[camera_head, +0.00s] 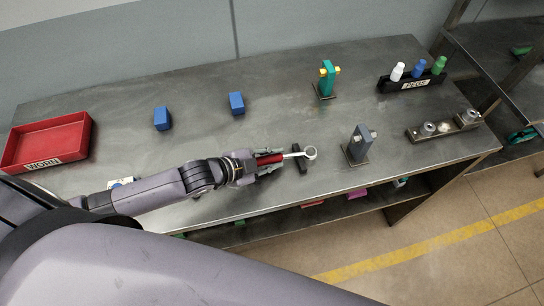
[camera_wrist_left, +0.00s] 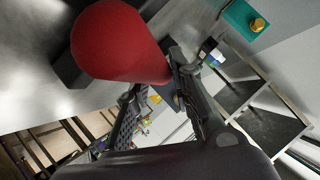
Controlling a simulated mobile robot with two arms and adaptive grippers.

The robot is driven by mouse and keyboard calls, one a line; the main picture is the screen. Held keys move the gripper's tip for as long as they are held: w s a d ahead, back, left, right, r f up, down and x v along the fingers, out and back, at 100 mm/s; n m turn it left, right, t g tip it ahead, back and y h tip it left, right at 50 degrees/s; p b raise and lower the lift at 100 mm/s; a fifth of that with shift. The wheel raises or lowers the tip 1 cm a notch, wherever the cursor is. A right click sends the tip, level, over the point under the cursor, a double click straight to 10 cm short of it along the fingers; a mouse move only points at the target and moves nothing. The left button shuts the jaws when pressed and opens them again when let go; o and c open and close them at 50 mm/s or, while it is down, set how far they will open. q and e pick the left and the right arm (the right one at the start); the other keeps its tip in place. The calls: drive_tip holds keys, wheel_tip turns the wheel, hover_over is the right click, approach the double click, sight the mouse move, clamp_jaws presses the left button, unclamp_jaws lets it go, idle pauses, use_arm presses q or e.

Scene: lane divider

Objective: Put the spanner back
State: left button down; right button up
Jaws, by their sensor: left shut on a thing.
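The spanner (camera_head: 309,152) has a red handle and a silver ring end that points right in the head view. My left gripper (camera_head: 271,160) is shut on the red handle, above the front part of the bench. In the left wrist view the red handle (camera_wrist_left: 112,40) fills the upper left, beside the fingers of my left gripper (camera_wrist_left: 158,82). A small black rest (camera_head: 301,165) stands by the spanner's shank, partly behind it in the head view. I cannot tell whether the spanner touches it. My right gripper is not in view.
The grey bench (camera_head: 200,140) holds a red WORN tray (camera_head: 86,135), two blue blocks (camera_head: 162,119), a green post (camera_head: 327,78), a grey post (camera_head: 358,146), a black FUSE rack (camera_head: 384,86) and a block with metal parts (camera_head: 455,132). The middle is clear.

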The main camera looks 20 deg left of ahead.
use_arm(q)
drive_tip(key=c, duration=1.3)
unclamp_jaws()
drive_tip(key=shift+f, duration=0.15)
drive_tip(key=shift+c, duration=0.2)
drive_tip(key=shift+s+a, duration=0.2)
drive_tip(key=shift+s, duration=0.05)
drive_tip(key=v, duration=0.9)
drive_tip(key=shift+s+r, duration=0.2)
drive_tip(key=shift+v, duration=1)
drive_tip(key=shift+r, duration=0.1)
